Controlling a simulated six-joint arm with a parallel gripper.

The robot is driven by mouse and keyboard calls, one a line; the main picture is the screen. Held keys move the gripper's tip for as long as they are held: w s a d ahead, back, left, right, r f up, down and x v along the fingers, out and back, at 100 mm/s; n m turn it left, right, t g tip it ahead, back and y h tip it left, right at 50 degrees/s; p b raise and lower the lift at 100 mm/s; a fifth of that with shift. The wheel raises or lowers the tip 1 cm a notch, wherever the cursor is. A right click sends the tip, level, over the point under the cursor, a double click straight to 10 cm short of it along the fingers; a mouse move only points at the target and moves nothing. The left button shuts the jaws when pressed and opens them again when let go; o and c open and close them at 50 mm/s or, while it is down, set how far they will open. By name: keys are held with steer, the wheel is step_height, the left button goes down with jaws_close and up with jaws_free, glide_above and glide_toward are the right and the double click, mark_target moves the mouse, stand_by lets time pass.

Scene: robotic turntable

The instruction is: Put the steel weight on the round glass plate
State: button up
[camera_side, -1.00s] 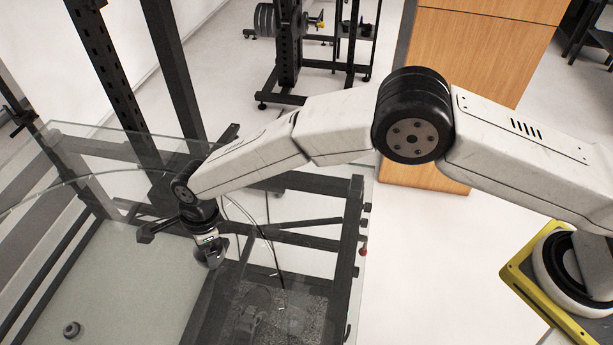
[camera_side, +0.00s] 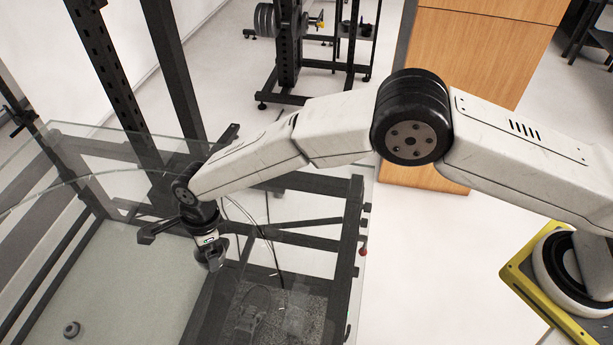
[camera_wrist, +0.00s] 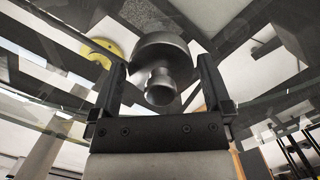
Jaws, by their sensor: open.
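The steel weight (camera_wrist: 160,60) shows in the wrist view as a grey metal body with a round knob toward the camera. It lies between and just beyond the two fingers. My gripper (camera_wrist: 160,85) is open, a finger on each side of the weight; contact is not clear. In the side view my gripper (camera_side: 214,264) points down over the glass and dark frame; I cannot clearly separate the weight from its tip there. The round glass plate (camera_side: 75,181) is transparent, its curved rim showing at the left in the side view.
A small dark round piece (camera_side: 72,330) sits at the lower left, apart from my gripper. Dark frame bars (camera_side: 340,270) run under and beside the glass. Black uprights (camera_side: 110,70) stand behind. A wooden cabinet (camera_side: 475,70) and weight rack (camera_side: 290,50) are farther back.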

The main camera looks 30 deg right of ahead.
step_height(320, 180, up, 12)
steer(key=d, duration=0.1)
steer(key=shift+d, duration=0.4)
stand_by(0.6)
steer(key=s+d+r+n+t, duration=0.15)
steer(key=d+n, duration=0.35)
steer(key=d, duration=0.8)
steer(key=d+r+n, duration=0.2)
steer(key=d+n, duration=0.2)
steer(key=d, duration=0.9)
steer(key=s+d+n+t+h, duration=0.1)
steer(key=s+d+n, duration=0.8)
steer(key=s+d, duration=0.5)
steer(key=shift+d+f+h, duration=0.3)
steer(key=shift+d+h, duration=0.1)
steer(key=shift+d, duration=0.25)
